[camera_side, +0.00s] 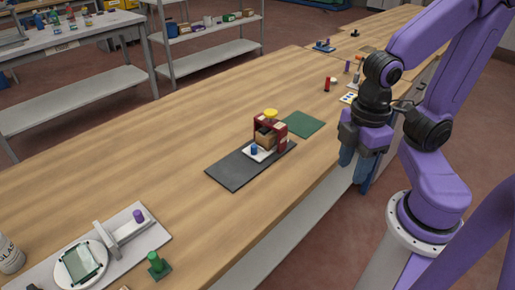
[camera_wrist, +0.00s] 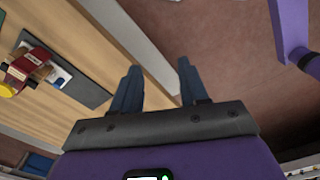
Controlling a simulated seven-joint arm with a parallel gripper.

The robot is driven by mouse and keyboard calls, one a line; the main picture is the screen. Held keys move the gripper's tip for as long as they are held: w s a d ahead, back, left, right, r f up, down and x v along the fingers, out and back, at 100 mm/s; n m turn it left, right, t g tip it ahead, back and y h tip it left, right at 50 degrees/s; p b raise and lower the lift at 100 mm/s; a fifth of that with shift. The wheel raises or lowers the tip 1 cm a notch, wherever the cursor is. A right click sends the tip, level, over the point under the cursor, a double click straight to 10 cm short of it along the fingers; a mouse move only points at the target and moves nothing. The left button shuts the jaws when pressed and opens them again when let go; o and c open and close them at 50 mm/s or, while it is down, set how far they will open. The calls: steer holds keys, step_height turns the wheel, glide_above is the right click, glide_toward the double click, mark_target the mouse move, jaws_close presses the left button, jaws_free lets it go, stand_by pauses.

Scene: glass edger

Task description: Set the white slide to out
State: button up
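A small white slide (camera_side: 259,153) with a blue knob (camera_side: 253,149) sits at the front of a red arched fixture (camera_side: 283,132) with a yellow top, on a dark mat (camera_side: 231,171). In the wrist view, the fixture (camera_wrist: 27,64) and white slide (camera_wrist: 58,77) are at the upper left. A pale grey-white bar (camera_side: 124,231) with a purple knob (camera_side: 138,216) stands at lower left, beside a white disc (camera_side: 80,264) carrying a glass pane. My gripper (camera_side: 357,162) hangs beyond the bench's front edge, away from both. In the wrist view, its blue fingers (camera_wrist: 158,85) are apart and empty.
A green mat (camera_side: 304,124) lies behind the fixture. A red piece (camera_side: 327,85) and other small items stand toward the far end. The wood bench (camera_side: 120,165) between fixture and disc is clear.

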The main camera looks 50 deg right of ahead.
steer(key=w+a+r, duration=0.1)
steer(key=w+a, duration=0.2)
steer(key=w, duration=0.4)
steer(key=n, duration=0.1)
glide_above(253, 146)
steer(key=f, duration=0.2)
step_height(253, 146, down, 16)
steer(key=shift+d+f, duration=0.1)
steer(key=shift+f, duration=0.05)
jaws_close()
